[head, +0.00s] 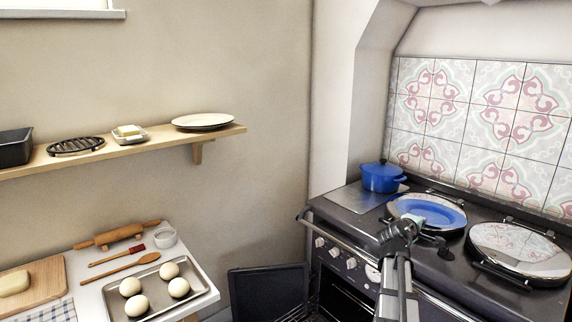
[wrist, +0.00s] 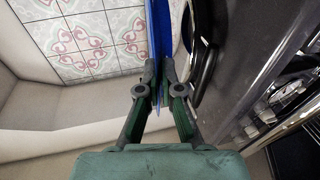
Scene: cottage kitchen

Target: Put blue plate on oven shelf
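The blue plate (head: 440,211) is over the round left hotplate lid of the black range, roughly level. I cannot tell whether it rests on the lid or is just above it. My gripper (head: 412,224) is at its near rim. In the wrist view the plate (wrist: 158,30) shows edge-on as a thin blue strip running between the fingers, and my gripper (wrist: 160,80) is closed on that rim. The oven (head: 345,298) is open below the front rail, partly behind my arm. Its shelf is not clearly visible. The dark oven door (head: 268,291) stands open to the left.
A blue pot (head: 381,177) stands behind the plate, and a second hotplate lid (head: 520,248) is to the right. The range's front rail (head: 340,236) runs above the oven. A white table with a tray of buns (head: 152,289) is at left; a wall shelf (head: 150,146) holds a cream plate.

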